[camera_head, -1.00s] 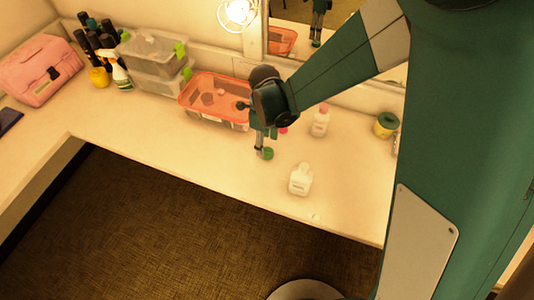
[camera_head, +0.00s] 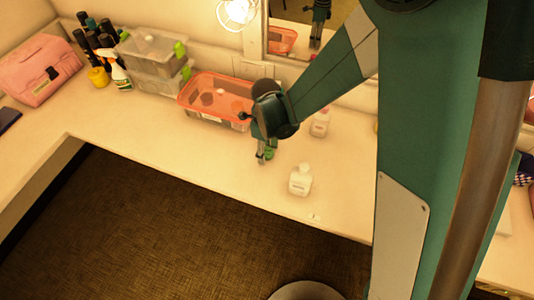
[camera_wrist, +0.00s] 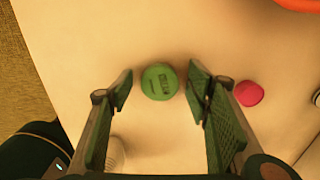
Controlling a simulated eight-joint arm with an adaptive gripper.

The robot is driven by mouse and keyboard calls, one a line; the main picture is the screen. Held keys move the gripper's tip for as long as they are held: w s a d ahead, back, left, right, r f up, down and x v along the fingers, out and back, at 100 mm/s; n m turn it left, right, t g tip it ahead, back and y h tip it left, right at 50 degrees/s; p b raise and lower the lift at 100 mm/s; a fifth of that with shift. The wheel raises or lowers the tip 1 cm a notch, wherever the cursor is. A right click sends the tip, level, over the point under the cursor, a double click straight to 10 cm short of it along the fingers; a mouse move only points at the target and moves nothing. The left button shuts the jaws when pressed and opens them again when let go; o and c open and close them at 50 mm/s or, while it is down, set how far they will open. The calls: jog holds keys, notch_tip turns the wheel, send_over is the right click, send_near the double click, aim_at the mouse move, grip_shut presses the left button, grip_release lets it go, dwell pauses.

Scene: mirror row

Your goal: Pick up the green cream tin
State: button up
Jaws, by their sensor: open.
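The green cream tin (camera_wrist: 159,81) is a small round green tin on the pale counter. In the wrist view it lies between the two fingertips of my gripper (camera_wrist: 159,88), with a gap on each side. In the head view my gripper (camera_head: 265,152) points down at the counter, and only a bit of the green tin (camera_head: 271,153) shows beside a finger. My gripper is open and holds nothing.
A pink-red round item (camera_wrist: 249,93) lies just right of the right finger. A white bottle (camera_head: 300,180) stands near the counter's front edge, and another bottle (camera_head: 320,124) stands behind it. An orange-red bin (camera_head: 213,98) stands at the back left of my gripper.

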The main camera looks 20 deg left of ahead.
aim_at(266, 152)
jog(key=c, duration=1)
jog(key=shift+r, duration=0.15)
jog(key=shift+r+p, duration=0.85)
jog(key=shift+r, duration=4)
